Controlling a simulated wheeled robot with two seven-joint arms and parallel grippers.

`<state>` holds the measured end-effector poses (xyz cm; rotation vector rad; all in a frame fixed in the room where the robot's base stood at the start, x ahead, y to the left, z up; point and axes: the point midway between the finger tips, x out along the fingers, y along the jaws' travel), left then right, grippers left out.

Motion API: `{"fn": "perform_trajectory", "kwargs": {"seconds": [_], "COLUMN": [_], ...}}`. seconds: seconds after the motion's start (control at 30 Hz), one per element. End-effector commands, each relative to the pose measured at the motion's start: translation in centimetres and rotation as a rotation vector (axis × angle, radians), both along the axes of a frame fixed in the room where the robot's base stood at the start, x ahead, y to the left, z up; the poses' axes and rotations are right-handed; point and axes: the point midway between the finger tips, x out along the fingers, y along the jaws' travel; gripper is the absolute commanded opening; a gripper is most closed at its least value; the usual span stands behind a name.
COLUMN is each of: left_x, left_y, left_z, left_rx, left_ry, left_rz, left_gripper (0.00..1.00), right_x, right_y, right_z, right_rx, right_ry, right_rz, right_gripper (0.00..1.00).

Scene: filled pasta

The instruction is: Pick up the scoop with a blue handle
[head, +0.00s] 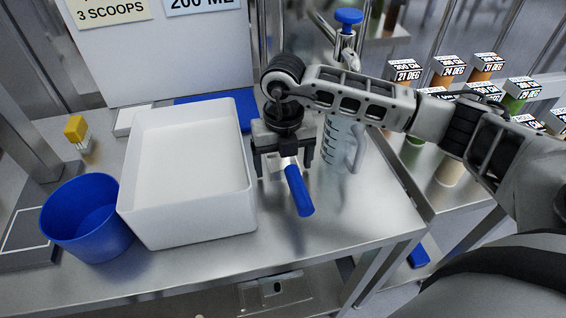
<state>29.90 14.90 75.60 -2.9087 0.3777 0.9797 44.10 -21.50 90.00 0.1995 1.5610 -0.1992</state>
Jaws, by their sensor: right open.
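The scoop's blue handle (299,192) lies on the steel table to the right of the white bin, pointing toward the front. The rest of the scoop is mostly hidden under my right gripper. My right gripper (285,172) is above the far end of the handle, pointing down with its fingers apart. I cannot tell whether a finger touches the scoop. My left gripper is not in view.
A white bin (186,229) with white contents stands left of the scoop, beside a blue bowl (87,222). A clear measuring jug (340,145) stands close behind the right gripper. The table (360,215) is clear right of the handle. Labelled containers (488,65) stand at the right.

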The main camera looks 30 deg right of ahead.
Motion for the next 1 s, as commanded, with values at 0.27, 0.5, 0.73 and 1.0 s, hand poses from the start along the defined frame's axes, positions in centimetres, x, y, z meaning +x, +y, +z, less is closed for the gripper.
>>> {"fn": "perform_trajectory", "kwargs": {"seconds": [0.27, 0.5, 0.73, 1.0], "left_x": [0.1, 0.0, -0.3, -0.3], "left_y": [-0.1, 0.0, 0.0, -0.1], "left_z": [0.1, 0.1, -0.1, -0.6], "left_rx": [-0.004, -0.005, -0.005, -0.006], "left_ry": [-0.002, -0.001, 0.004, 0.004], "left_rz": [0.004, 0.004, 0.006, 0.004], "left_gripper": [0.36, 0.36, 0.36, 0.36], "right_x": [0.0, 0.0, 0.1, 0.1], "right_y": [0.0, 0.0, 0.0, 0.0], "right_z": [-0.2, -0.1, 0.3, 4.8], "right_rx": [0.0, 0.001, 0.0, 0.002], "right_ry": [0.0, -0.001, -0.002, -0.006], "right_rz": [0.001, 0.0, 0.0, 0.001], "right_gripper": [0.71, 0.33, 0.33, 0.33]}}
